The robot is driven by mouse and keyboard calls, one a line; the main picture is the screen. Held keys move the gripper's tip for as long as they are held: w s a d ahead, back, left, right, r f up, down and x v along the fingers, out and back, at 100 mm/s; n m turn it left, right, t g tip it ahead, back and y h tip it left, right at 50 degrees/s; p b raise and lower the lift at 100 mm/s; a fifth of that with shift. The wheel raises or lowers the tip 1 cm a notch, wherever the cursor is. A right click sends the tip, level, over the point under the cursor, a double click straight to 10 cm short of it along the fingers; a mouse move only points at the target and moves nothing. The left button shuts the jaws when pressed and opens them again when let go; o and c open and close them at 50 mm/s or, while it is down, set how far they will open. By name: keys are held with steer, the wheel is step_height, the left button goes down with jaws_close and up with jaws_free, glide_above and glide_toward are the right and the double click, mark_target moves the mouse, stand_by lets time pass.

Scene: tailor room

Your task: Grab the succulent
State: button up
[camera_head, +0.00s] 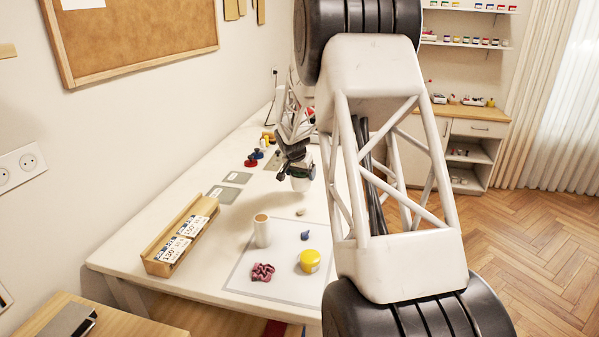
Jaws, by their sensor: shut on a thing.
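The succulent (301,182) shows as a white pot with a dark green top, above the far part of the white table (215,260). My gripper (292,170) comes down from above and is shut on the succulent. The dark fingers cover much of the plant, so its leaves are hard to make out. I cannot tell whether the pot touches the table or hangs just above it.
A pale mat (240,283) holds a white cylinder (262,231), a yellow jar (310,261), a crumpled maroon cloth (262,272) and a small blue item (305,235). A wooden box (159,268) stands at left. Red and blue items (253,160) lie behind my gripper.

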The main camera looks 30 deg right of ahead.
steer(key=s+a+r, duration=0.1)
steer(key=s+a, duration=0.4)
steer(key=s, duration=0.6)
steer(key=shift+r, duration=0.1)
